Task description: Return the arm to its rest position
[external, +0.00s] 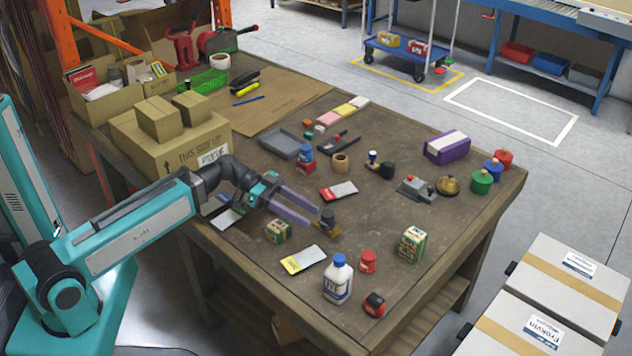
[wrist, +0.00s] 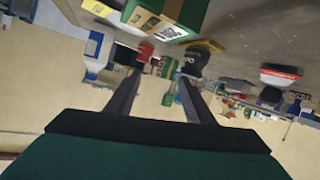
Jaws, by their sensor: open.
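My arm in teal reaches in from the left of the external view, low over the near left part of the workbench (external: 380,205). My gripper (external: 313,217) has its two long grey-purple fingers apart, pointing right. A small dark object with a yellow base (external: 328,221) stands by the fingertips; I cannot tell whether they touch it. In the wrist view my gripper (wrist: 160,77) shows both fingers spread with nothing held between them. A dark rounded object (wrist: 195,62) shows just beyond the fingertip on the right.
Near my gripper are a small green-and-yellow box (external: 278,231), a yellow-and-white packet (external: 304,260) and a white bottle (external: 338,279). Stacked cardboard boxes (external: 182,145) stand behind my forearm. A grey tray (external: 285,144) lies farther back. Pale boxes (external: 565,278) stand off the bench at right.

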